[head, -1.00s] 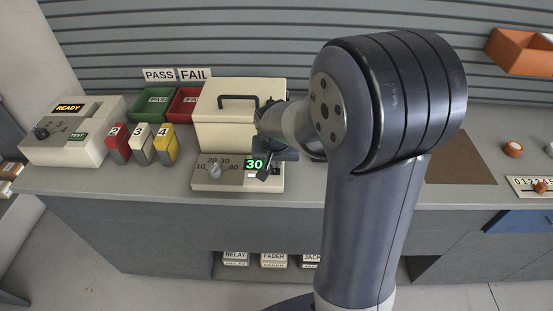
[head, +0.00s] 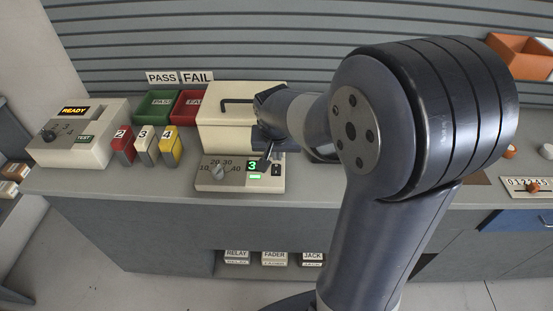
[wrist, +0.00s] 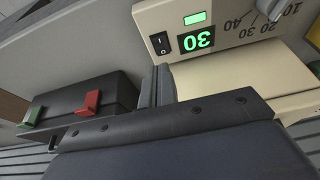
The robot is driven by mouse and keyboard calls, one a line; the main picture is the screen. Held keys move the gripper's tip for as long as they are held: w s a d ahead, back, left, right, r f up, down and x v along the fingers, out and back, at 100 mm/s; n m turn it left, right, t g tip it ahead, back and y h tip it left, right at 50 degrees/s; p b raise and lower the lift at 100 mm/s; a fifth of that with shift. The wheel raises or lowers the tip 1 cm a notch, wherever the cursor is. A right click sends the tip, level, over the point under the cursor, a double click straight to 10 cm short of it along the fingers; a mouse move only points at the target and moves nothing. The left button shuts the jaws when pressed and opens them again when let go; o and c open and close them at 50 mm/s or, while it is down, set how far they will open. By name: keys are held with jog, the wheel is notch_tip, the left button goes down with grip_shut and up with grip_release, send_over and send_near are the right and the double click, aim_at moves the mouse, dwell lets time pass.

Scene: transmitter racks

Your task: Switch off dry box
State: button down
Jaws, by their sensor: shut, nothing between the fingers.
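The dry box is a cream box (head: 222,131) with a black handle and a low control panel (head: 208,185) in front. Its panel has a dial (head: 218,172), a green display (head: 252,166), a lit green lamp (head: 255,177) and a black rocker switch (head: 276,170). In the wrist view the display (wrist: 196,40) reads 30, upside down, beside the rocker switch (wrist: 160,44) and the lit lamp (wrist: 195,18). My gripper (head: 268,154) is shut and empty, just above the panel's right part, covering part of the display. Its fingers (wrist: 157,87) point toward the switch, apart from it.
A READY tester (head: 77,135), three numbered blocks (head: 145,147) and green PASS (head: 155,104) and red FAIL (head: 186,104) bins stand to the left. In the wrist view a black box (wrist: 75,105) with red and green levers lies beside my gripper.

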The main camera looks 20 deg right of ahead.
jog(key=v, duration=0.7)
jog(key=shift+b, duration=0.35)
jog(key=b, duration=0.1)
jog(key=w+b, duration=0.1)
jog(key=shift+w+a+r+b, duration=0.1)
jog(key=shift+w+r+b, duration=0.2)
